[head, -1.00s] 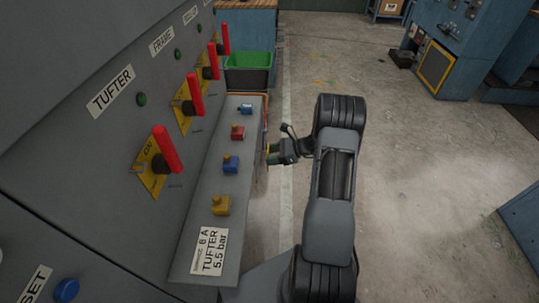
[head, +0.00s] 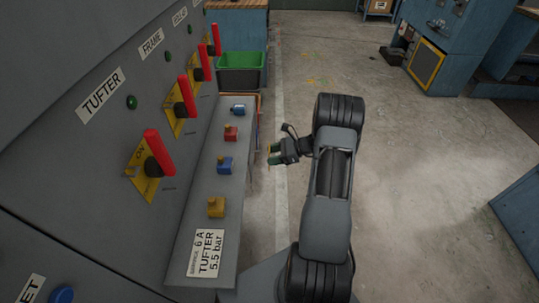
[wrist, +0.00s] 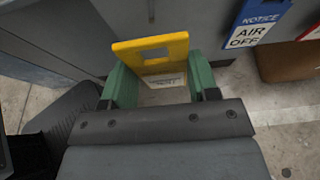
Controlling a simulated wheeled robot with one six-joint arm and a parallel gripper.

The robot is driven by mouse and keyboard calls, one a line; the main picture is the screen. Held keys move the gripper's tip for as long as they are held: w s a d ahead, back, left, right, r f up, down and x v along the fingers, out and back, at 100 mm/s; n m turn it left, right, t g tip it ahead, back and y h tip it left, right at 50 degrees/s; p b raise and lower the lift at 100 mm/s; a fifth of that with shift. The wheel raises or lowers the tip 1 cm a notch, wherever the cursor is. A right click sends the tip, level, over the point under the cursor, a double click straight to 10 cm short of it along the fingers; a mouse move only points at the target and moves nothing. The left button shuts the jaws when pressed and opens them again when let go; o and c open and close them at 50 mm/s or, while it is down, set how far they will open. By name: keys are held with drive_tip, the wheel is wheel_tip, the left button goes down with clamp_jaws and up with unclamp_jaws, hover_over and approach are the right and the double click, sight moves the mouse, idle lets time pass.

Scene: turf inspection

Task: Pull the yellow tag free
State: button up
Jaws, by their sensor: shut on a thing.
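The yellow tag (wrist: 128,50) is a flat plate with a rectangular window near its upper edge. My gripper (wrist: 160,92) has its green fingertips on either side of the tag, shut on it. A pale printed area shows between the fingers; its text is unreadable. In the head view, my gripper (head: 274,155) is in the air to the right of the grey ledge, with a visible gap between them. No link from the tag to the panel is visible.
A blue "NOTICE AIR OFF" tag (wrist: 252,22) hangs right of the yellow tag. The grey ledge (head: 206,228) bears several coloured valves, below red-handled switches (head: 158,152). A green-lined bin (head: 240,70) stands behind. The floor to the right (head: 420,170) is clear.

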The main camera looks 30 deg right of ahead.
drive_tip(key=shift+s+d, duration=0.45)
drive_tip(key=shift+d, duration=0.35)
drive_tip(key=shift+s+d, duration=0.45)
drive_tip(key=shift+d, duration=0.3)
